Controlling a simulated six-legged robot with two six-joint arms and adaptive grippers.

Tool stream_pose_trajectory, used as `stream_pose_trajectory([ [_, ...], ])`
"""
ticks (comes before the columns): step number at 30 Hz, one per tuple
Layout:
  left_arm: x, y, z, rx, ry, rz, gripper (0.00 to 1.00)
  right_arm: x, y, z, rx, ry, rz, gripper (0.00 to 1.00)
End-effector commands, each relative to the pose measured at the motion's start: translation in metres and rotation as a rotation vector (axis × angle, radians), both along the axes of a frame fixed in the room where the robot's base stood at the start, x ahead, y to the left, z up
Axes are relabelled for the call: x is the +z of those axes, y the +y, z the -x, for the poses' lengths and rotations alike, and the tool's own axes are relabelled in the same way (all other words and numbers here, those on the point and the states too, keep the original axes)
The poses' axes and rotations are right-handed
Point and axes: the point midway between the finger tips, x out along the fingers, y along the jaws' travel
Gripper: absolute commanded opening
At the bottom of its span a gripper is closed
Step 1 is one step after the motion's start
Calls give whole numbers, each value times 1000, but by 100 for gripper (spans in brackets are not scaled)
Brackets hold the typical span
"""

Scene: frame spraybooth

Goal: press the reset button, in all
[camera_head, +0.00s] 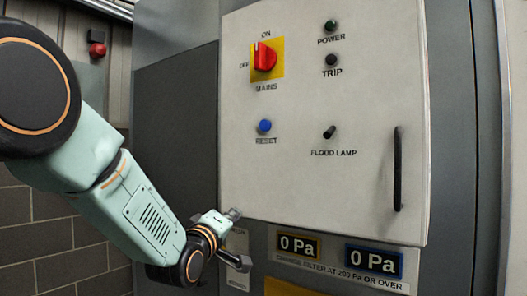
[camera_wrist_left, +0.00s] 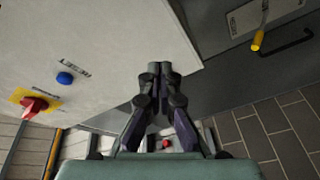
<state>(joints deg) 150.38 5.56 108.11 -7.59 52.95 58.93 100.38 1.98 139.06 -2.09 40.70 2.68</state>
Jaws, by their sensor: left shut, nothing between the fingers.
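The blue reset button (camera_head: 264,126) is on the light cabinet door, above its RESET label and below the red mains switch. It also shows in the left wrist view (camera_wrist_left: 65,78), left of the fingers. My left gripper (camera_head: 234,213) is near the door's lower left corner, below and left of the button and apart from it. In the left wrist view its fingers (camera_wrist_left: 160,68) are shut together and empty. My right gripper is in neither view.
The red mains switch (camera_head: 265,57) sits on a yellow plate above the button. The flood lamp switch (camera_head: 329,132) and black door handle (camera_head: 398,168) are to the right. Pressure displays (camera_head: 374,259) are below the door. The door face around the button is clear.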

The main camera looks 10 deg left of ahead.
Motion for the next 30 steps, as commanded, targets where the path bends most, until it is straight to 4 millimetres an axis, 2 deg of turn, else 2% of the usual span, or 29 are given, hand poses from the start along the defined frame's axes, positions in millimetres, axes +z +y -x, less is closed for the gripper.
stream_pose_trajectory([
  [1,22,0,-1,-3,-57,5,0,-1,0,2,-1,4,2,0],
  [3,52,0,-2,-9,-137,13,0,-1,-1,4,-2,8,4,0],
  [9,134,-2,6,-38,-375,39,0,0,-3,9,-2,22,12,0],
  [12,168,-3,13,-63,-493,55,0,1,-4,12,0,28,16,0],
  [15,192,-5,22,-87,-590,74,0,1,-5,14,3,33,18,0],
  [18,205,-7,30,-109,-651,93,0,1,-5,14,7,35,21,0],
  [21,209,-7,34,-120,-678,107,0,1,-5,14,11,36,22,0],
  [30,209,-7,35,-123,-680,115,0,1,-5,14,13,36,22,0],
])
